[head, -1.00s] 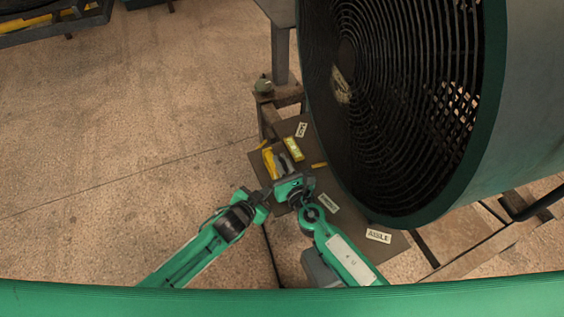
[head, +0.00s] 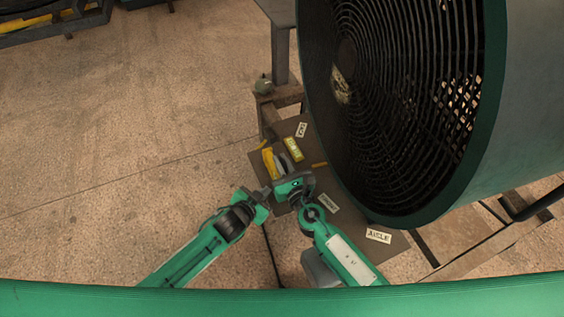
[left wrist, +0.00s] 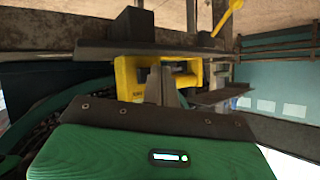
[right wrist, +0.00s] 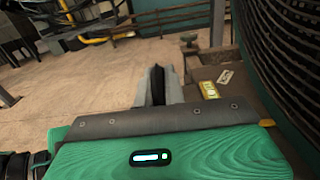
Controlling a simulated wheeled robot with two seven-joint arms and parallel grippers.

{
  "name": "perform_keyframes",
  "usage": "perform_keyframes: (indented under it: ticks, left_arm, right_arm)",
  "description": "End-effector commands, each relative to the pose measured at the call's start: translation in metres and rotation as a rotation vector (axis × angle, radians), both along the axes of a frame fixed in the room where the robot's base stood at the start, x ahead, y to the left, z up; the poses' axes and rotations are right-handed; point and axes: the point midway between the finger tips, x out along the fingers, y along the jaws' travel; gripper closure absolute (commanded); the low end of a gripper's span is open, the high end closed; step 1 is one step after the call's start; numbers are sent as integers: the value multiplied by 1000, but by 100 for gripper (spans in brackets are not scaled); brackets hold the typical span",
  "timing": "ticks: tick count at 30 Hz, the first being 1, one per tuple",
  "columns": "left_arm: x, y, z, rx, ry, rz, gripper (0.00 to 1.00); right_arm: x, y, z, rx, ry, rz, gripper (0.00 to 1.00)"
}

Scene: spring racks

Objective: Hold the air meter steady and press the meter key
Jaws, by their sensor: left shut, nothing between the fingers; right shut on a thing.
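A yellow-and-dark piece, which looks like the air meter (head: 268,160), is beside the fingers of my right gripper (head: 287,162). That gripper is shut on a thin dark part (right wrist: 156,84), seen edge-on between its fingers in the right wrist view; it seems to belong to the meter. My left gripper (head: 267,192) is shut and empty, below and left of the right one. In the left wrist view its closed fingers (left wrist: 168,86) point toward a yellow frame (left wrist: 130,78) with small lettering. I cannot make out the meter key.
A brown board (head: 362,215) lies under the grippers with a yellow block (head: 293,148) and white labels, one (head: 378,236) at the right. A large caged drum (head: 400,100) looms close on the right. A small round green object (head: 263,86) sits behind. Floor at left is clear.

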Motion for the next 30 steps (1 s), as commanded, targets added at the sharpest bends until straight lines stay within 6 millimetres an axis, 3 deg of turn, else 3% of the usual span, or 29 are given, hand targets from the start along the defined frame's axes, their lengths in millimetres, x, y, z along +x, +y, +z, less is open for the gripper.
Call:
perform_keyframes:
  ticks: [30]
  left_arm:
    - [3,-8,0,0,0,0,100]
  right_arm:
    - [0,0,0,0,0,0,100]
